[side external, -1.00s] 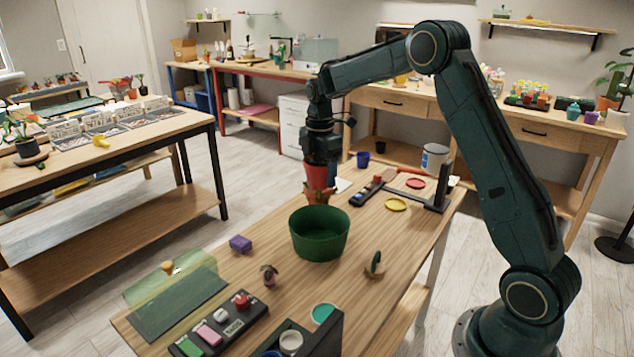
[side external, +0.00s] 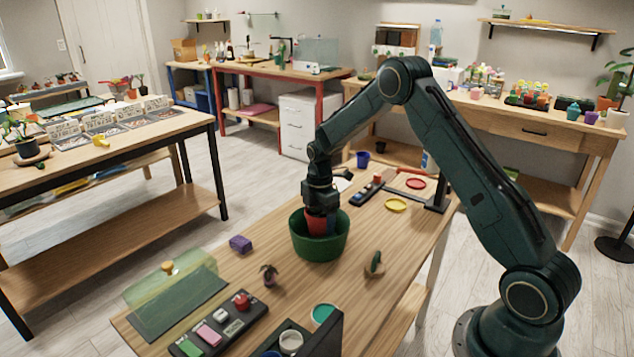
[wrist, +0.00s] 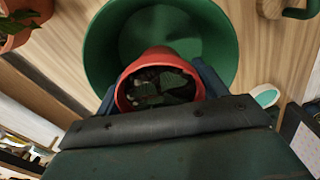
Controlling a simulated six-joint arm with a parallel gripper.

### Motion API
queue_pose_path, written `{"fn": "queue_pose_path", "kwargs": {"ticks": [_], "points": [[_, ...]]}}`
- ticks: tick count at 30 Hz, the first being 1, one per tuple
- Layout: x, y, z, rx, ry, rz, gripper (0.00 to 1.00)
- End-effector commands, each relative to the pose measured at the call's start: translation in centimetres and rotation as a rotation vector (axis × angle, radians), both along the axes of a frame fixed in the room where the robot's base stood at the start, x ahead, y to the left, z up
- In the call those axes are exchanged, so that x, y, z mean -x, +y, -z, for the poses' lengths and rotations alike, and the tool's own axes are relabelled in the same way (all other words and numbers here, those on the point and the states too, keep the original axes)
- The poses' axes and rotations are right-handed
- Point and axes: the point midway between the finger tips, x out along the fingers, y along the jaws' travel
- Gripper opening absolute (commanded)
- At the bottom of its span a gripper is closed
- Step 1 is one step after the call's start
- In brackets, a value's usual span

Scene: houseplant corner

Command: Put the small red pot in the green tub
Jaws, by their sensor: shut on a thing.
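The small red pot (side external: 316,226) is held in my gripper (side external: 322,219), its lower part inside the mouth of the green tub (side external: 320,247). The tub's front wall hides the pot's bottom, so I cannot tell whether it touches the tub floor. In the wrist view the pot (wrist: 160,58) has dark contents with green leaf-like pieces, and my gripper's blue fingers (wrist: 160,85) are shut on it from both sides.
A cactus on a wooden base (side external: 375,265) stands to the right. A yellow disc (side external: 396,205) and red disc (side external: 416,183) lie behind. A black button panel (side external: 225,325) is nearer.

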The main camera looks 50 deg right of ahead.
Motion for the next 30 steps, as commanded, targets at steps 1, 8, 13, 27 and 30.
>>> {"fn": "queue_pose_path", "kwargs": {"ticks": [1,8,13,27,30], "points": [[0.0,0.0,0.0,0.000,-0.001,0.000,0.43],[0.0,0.0,0.9,-0.001,0.003,0.000,0.43],[0.1,0.0,2.9,-0.001,0.003,0.000,0.43],[0.0,0.0,4.3,0.000,0.000,0.000,0.43],[0.0,0.0,4.4,0.000,0.000,0.000,0.43]]}}
